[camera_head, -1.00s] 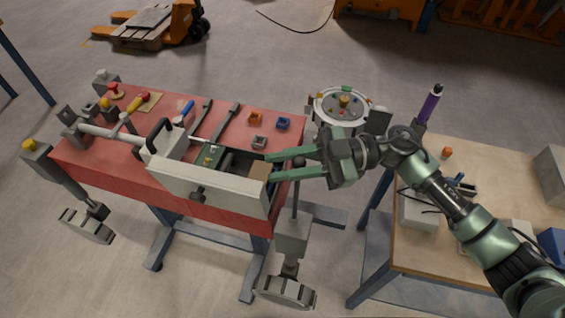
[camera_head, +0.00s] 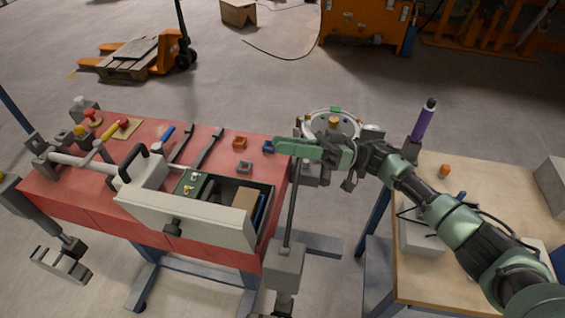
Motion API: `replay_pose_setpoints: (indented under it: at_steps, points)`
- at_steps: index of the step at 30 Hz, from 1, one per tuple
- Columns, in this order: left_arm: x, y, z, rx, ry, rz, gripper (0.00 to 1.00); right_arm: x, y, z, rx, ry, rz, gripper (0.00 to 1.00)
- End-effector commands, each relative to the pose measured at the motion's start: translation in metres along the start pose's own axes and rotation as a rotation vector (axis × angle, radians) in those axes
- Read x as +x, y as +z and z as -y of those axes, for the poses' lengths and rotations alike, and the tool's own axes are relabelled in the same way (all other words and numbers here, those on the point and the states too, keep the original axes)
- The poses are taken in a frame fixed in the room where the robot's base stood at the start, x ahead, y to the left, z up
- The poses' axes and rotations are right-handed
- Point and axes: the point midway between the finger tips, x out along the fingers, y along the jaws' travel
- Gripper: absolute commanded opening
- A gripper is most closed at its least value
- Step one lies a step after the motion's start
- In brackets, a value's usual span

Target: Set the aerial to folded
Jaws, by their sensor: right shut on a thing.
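A thin dark rod, which looks like the aerial (camera_head: 291,205), rises nearly upright from a grey block (camera_head: 285,264) at the right front corner of the red bench. It leans slightly right towards its top. My right gripper (camera_head: 281,145) reaches in from the right at the rod's upper end. Its green fingers are close together, shut on the rod's top, and they hide the tip. My left gripper is not in view.
The red bench (camera_head: 64,192) carries a pale-fronted open drawer box (camera_head: 195,218), a black handle and several small tools. A round instrument (camera_head: 333,122) stands behind my gripper. A wooden table (camera_head: 480,185) with a purple-handled tool (camera_head: 424,122) is at the right.

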Motion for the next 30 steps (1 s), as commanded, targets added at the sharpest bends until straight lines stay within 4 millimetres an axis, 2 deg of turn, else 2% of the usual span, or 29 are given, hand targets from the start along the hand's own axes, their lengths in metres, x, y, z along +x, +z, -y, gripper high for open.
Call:
replay_pose_setpoints:
  at_steps: [1,3,9,15,21,30]
  points:
    - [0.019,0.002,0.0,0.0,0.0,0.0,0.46,-0.008,0.007,-0.015,0.035,0.009,-0.025,0.0]
    - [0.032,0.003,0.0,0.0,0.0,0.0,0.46,-0.015,0.011,-0.028,0.094,0.016,-0.054,0.0]
    - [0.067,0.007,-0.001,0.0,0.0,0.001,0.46,-0.035,0.027,-0.064,0.262,0.037,-0.137,0.0]
    - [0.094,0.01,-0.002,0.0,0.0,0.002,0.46,-0.051,0.045,-0.091,0.408,0.054,-0.209,0.0]
    - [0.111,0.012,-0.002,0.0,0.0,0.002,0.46,-0.062,0.061,-0.108,0.518,0.066,-0.263,0.0]
    - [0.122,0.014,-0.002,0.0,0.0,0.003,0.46,-0.069,0.074,-0.12,0.602,0.077,-0.303,0.0]
